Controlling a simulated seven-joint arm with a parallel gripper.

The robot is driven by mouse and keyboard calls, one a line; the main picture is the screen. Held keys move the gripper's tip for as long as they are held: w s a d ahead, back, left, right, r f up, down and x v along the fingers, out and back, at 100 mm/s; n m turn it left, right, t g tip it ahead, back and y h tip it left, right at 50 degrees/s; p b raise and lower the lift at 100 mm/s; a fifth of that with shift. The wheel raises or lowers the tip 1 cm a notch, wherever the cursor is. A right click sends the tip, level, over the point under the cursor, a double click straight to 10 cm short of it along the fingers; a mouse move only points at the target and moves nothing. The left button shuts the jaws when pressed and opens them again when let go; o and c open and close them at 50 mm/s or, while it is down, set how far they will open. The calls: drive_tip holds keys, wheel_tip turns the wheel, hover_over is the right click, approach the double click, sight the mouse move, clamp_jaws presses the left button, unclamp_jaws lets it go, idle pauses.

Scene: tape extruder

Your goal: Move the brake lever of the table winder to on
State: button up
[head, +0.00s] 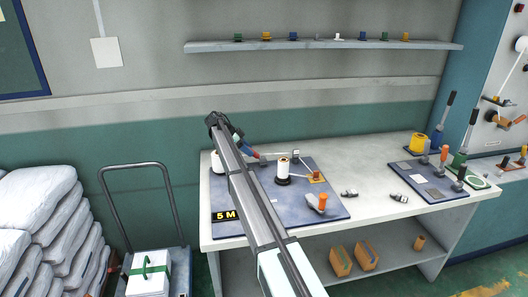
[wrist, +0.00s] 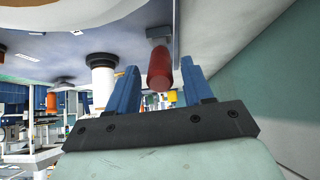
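The table winder sits on a blue mat (head: 318,214) at the left of the workbench. A red lever handle (wrist: 159,68), which appears to be the brake lever, hangs from a grey bracket in the wrist view. My gripper (wrist: 159,72) is open, with one blue finger on each side of the red handle and visible gaps between. In the head view my gripper (head: 248,150) is at the mat's back edge, partly hidden by my arm. A white roll (head: 283,168) stands right of it and also shows in the wrist view (wrist: 102,78).
An orange-handled lever (head: 323,202) stands at the mat's front right. Another roll (head: 218,165) is left of my arm. A second station with a yellow spool (head: 418,142) and several levers is at the right. The green wall (wrist: 270,90) is close beside my gripper.

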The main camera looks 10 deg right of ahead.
drive_tip(key=shift+o, duration=0.7)
drive_tip(key=shift+r, duration=0.15)
wheel_tip(320, 180, up, 6)
drive_tip(key=a, duration=0.2)
drive_tip(key=shift+a+r, duration=0.15)
drive_tip(key=shift+a, duration=0.15)
